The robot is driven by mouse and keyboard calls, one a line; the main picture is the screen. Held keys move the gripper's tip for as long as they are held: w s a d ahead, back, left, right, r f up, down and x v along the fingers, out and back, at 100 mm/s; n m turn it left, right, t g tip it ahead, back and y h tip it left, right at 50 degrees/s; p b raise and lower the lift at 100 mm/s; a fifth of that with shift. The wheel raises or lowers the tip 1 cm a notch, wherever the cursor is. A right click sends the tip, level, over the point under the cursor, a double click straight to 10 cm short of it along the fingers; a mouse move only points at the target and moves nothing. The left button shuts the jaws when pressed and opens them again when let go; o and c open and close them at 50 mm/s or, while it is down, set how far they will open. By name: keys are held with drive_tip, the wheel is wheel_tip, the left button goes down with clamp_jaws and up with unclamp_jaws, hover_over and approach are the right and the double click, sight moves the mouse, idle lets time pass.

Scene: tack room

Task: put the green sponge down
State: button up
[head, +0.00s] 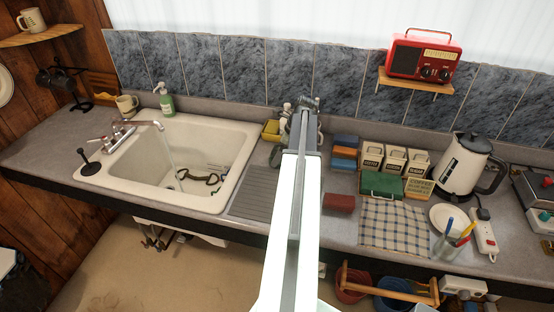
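My arm reaches away from me over the counter (250,225), and my gripper (303,104) is at its far end, near the tiled wall. The gripper is small and partly hidden by my arm, so I cannot tell whether it is open or holds anything. I cannot make out a green sponge for certain. A yellow holder (270,131) with something greenish in it stands just left of the gripper. A green box-like thing (382,184) lies right of my arm, in front of the canisters.
Right of my arm are stacked coloured blocks (345,152), a dark red block (339,202), canisters (394,160), a checked cloth (393,224) and a kettle (464,165).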

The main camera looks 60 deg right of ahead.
drive_tip(key=shift+w+a+f, duration=0.15)
drive_tip(key=shift+f, duration=0.45)
drive_tip(key=o, duration=0.9)
drive_tip(key=shift+r, duration=0.1)
drive_tip(key=p+v, duration=1.1)
drive_tip(key=v, duration=0.1)
drive_tip(key=shift+r+p, duration=0.3)
drive_tip(key=shift+r, duration=0.1)
